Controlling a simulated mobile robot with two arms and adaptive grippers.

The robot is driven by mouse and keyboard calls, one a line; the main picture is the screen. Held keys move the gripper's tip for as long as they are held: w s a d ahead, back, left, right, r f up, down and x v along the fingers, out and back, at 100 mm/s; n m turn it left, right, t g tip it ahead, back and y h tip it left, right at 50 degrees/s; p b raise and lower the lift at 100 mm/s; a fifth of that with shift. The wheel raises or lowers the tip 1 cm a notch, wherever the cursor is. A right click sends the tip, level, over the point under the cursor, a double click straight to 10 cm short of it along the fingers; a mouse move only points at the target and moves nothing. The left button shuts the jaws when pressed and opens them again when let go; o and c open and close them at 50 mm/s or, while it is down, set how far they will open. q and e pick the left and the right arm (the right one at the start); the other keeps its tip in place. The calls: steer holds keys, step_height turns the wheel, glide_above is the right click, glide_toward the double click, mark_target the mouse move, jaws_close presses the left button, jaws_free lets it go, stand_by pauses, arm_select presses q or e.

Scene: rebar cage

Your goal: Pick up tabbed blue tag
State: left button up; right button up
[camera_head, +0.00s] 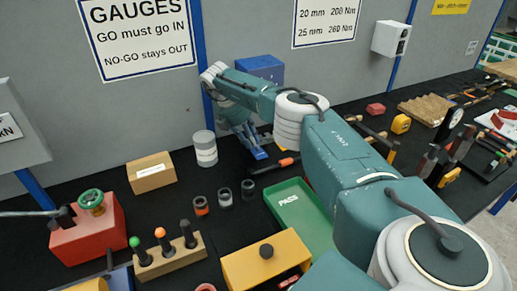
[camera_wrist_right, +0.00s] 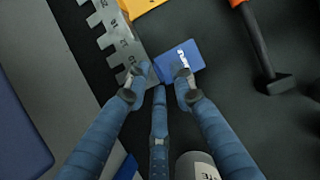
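The blue tag (camera_wrist_right: 180,60) lies on the dark bench mat in the right wrist view, with a small pale tab on its face. My right gripper (camera_wrist_right: 162,82) is open, its blue fingers spread at the tag's near edge. The right fingertip overlaps the tag near the tab, and the left one is beside its left corner. I cannot tell whether they touch it. In the head view my right gripper (camera_head: 257,150) reaches down at the back of the bench, and I cannot make out the tag there. My left gripper is not in view.
A toothed metal gauge (camera_wrist_right: 112,32) lies left of the tag, and an orange-handled tool (camera_wrist_right: 254,42) lies right. A pale can (camera_head: 205,150) stands close to the gripper. A cardboard box (camera_head: 152,172) and green PASS tray (camera_head: 300,208) are nearby. The grey wall is behind.

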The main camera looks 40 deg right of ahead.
steer(key=shift+f, duration=0.2)
jaws_close()
steer(key=shift+d+r, duration=0.1)
steer(key=shift+r, duration=0.05)
